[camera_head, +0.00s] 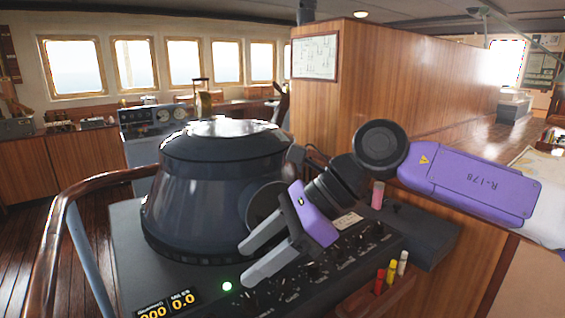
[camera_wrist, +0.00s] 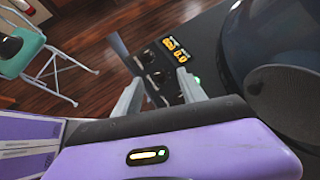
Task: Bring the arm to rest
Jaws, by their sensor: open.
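My gripper (camera_head: 247,264) is at the end of my purple and black arm, which reaches in from the right in the head view. Its two grey fingers are spread apart with nothing between them. It hangs in front of a dark console (camera_head: 120,262) with knobs and a large dark dome (camera_head: 222,190). In the wrist view my gripper (camera_wrist: 158,95) shows both fingers apart, with the console panel and its yellow displays beyond them. I cannot tell how far the fingertips are from the console.
A curved wooden handrail (camera_head: 62,212) runs along the console's left. Red, yellow and white markers (camera_head: 391,272) stand in a wooden holder at its front right. A pink cylinder (camera_head: 378,194) stands behind my arm. A teal chair (camera_wrist: 22,50) stands on the wooden floor in the wrist view.

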